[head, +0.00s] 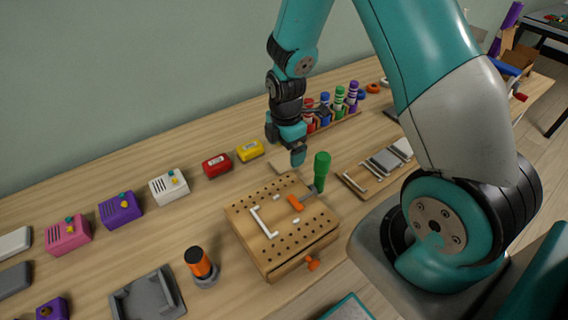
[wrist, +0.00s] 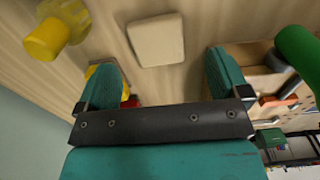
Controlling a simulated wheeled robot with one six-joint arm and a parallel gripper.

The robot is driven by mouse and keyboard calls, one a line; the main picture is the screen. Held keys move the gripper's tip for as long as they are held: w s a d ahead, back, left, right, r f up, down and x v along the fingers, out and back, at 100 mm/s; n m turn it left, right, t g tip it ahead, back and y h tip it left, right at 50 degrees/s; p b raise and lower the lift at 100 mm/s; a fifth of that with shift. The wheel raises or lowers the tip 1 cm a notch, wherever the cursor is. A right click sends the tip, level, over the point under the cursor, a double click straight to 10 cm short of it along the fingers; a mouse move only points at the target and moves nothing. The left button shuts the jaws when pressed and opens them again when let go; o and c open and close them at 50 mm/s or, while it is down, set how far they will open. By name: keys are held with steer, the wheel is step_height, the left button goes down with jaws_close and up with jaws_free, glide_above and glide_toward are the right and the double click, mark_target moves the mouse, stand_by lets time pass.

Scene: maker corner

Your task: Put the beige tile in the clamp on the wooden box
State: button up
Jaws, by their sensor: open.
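The beige tile (wrist: 157,40) lies flat on the wooden table, ahead of and between my fingertips in the wrist view. In the head view it (head: 279,166) shows only partly, beside my gripper (head: 298,158). My gripper is open and empty, its two teal fingers apart in the wrist view (wrist: 163,72); neither visibly touches the tile. The wooden box (head: 269,254) has a pegboard top with a white bracket (head: 263,222), an orange lever (head: 295,202) and an orange knob (head: 312,263) on its side. I cannot tell exactly which parts form the clamp.
A green-handled tool (head: 321,170) stands at the box's back corner. A slotted wooden tray (head: 357,185) is to the right. An orange-and-black object (head: 201,267) stands left of the box.

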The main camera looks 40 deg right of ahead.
mark_target(283, 162)
steer(key=f, duration=0.4)
steer(key=shift+w+a+f, duration=0.15)
steer(key=shift+a+f, duration=0.05)
steer(key=shift+f, duration=0.15)
steer(key=c, duration=1.1)
steer(key=shift+r, duration=0.15)
step_height(283, 162, up, 20)
steer(key=shift+f+p, duration=0.2)
steer(key=shift+p, duration=0.2)
